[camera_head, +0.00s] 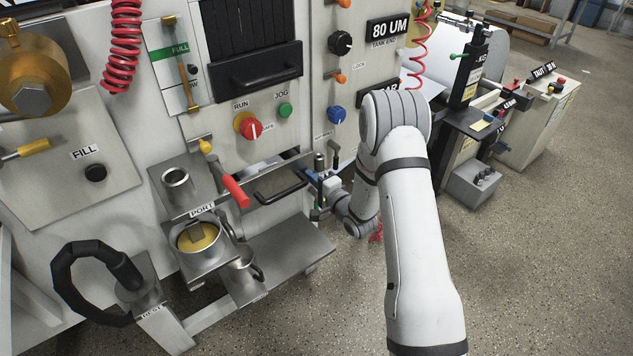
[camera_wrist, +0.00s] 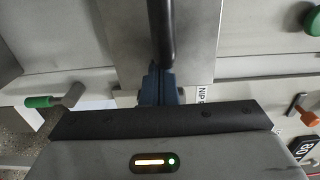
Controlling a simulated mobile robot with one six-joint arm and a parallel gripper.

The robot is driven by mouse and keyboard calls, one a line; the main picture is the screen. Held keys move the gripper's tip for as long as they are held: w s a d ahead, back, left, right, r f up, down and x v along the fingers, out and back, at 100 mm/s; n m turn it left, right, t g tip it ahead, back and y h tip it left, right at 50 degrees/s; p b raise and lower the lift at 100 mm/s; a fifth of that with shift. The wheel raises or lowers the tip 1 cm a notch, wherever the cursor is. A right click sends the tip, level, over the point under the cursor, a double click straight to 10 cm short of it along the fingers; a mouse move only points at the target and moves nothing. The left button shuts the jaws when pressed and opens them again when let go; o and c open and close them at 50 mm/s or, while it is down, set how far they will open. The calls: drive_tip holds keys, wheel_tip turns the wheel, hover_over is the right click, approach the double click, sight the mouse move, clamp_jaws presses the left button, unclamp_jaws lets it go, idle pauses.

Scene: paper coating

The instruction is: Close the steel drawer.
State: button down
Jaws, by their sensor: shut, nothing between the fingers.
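The steel drawer (camera_head: 262,193) sits below the control panel on the machine front, with a black bar handle (camera_head: 283,190). It looks partly pulled out, with a dark gap above it; how far is hard to tell. In the wrist view the drawer's steel face (camera_wrist: 125,35) and its black handle (camera_wrist: 160,35) lie just beyond my fingers. My gripper (camera_wrist: 155,85) is shut and empty, with its fingertips at the near end of the handle. Whether they touch it is unclear. In the head view my gripper (camera_head: 315,190) is small, right of the drawer, and partly hidden among my wrist parts.
A red-handled lever (camera_head: 236,191) stands left of the drawer. A steel shelf (camera_head: 300,248) with a pot (camera_head: 198,240) lies below left. Open floor (camera_head: 560,260) lies to the right.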

sight(303, 167)
drive_tip(key=b+x, duration=0.1)
drive_tip(key=x, duration=0.3)
drive_tip(key=shift+f, duration=0.1)
drive_tip(key=shift+w+a+b, duration=0.25)
drive_tip(key=shift+w+b, duration=0.05)
drive_tip(key=shift+r, duration=0.4)
